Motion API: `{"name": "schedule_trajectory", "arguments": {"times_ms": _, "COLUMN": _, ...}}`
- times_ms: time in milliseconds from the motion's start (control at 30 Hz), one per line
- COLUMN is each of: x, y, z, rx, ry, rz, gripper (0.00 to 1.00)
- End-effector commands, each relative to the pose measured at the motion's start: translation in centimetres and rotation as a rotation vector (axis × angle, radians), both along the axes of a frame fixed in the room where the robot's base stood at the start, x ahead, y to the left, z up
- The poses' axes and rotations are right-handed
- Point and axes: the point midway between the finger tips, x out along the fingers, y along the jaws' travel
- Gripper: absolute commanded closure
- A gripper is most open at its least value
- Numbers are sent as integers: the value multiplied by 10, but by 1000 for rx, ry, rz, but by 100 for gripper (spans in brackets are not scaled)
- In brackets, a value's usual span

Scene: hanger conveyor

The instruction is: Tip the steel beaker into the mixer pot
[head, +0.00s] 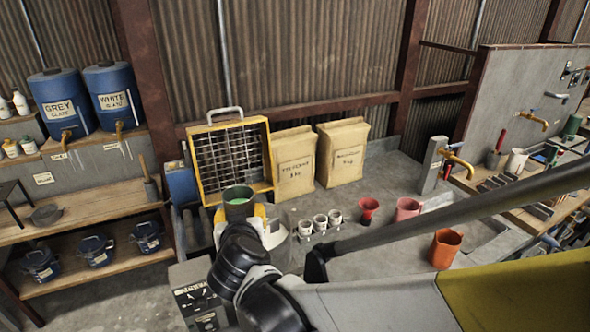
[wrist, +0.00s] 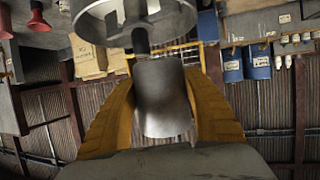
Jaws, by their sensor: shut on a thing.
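In the wrist view the beaker (wrist: 163,100) is a grey cylinder between the two yellow fingers. A pale round vessel (head: 278,246), which looks like the mixer pot, stands just right of and below the beaker, partly hidden by my gripper and arm. In the wrist view a pale ring (wrist: 105,15) with a dark shaft shows close beyond the beaker.
A yellow-framed grille (head: 264,140) and two paper sacks (head: 342,153) stand behind. Three small white cups (head: 320,223), a red funnel (head: 368,208), a pink cup (head: 407,208) and an orange jug (head: 445,248) stand to the right. A brass tap (head: 457,160) rises beyond them.

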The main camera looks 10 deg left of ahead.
Motion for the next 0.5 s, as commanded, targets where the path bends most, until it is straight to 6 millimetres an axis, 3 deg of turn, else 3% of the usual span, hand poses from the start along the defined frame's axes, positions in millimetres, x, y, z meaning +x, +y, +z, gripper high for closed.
{"name": "schedule_trajectory", "arguments": {"times_ms": 500, "x": -6, "y": 8, "z": -22, "rx": 156, "ry": 115, "rz": -1, "gripper": 84}}
